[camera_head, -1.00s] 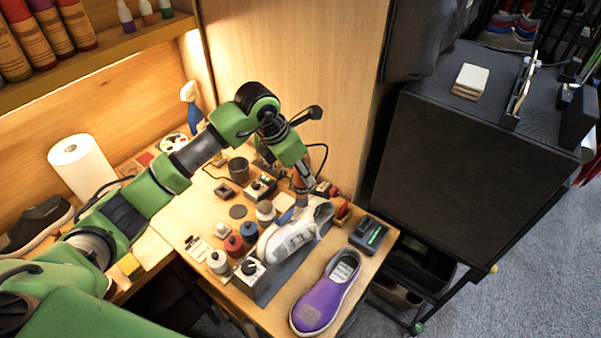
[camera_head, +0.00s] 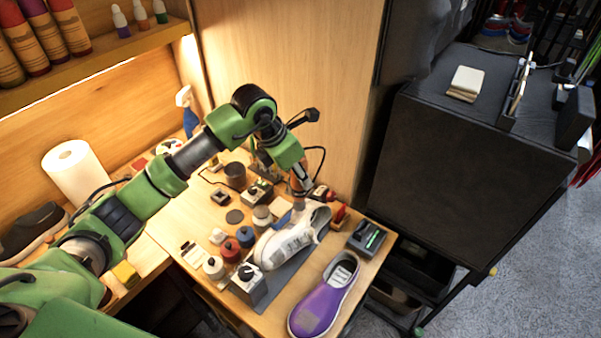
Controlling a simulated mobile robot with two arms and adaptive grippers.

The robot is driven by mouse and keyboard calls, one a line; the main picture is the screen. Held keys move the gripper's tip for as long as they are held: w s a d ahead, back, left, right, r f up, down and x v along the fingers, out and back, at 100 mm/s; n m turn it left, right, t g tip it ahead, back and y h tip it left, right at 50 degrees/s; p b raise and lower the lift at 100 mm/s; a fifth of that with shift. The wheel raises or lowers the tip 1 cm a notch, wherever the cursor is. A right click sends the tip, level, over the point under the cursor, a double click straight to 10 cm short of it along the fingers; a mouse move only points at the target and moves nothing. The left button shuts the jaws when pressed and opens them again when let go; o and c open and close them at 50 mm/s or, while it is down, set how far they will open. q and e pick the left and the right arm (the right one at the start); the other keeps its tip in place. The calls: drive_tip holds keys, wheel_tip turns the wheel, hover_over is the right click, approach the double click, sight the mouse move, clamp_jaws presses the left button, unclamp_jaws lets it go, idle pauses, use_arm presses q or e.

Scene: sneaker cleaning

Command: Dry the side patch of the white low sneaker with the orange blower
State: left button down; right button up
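The white low sneaker (camera_head: 272,250) rests on a grey stand (camera_head: 290,273) on the wooden table, toe to the lower left. A grey patch (camera_head: 298,242) shows on its side. My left gripper (camera_head: 299,188) points down just behind the sneaker's heel end; whether it touches the shoe I cannot tell. A thin orange-brown strip shows at the gripper, too small to tell whether it is the orange blower. The fingers are too small and partly hidden to read as open or shut. My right gripper is out of view.
A purple slip-on shoe (camera_head: 320,305) lies at the table's front right, beside a dark box with a green light (camera_head: 367,238). Small jars (camera_head: 230,250) and a knobbed grey box (camera_head: 248,284) crowd the sneaker's left. A paper roll (camera_head: 78,172) stands at the left.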

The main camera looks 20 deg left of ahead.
use_arm(q)
drive_tip(key=shift+s+a, duration=0.25)
drive_tip(key=shift+s, duration=0.45)
drive_tip(key=shift+s+a, duration=0.2)
drive_tip(key=shift+s, duration=0.45)
wheel_tip(320, 180, up, 7)
drive_tip(key=p, duration=0.3)
idle(0.5)
idle(0.4)
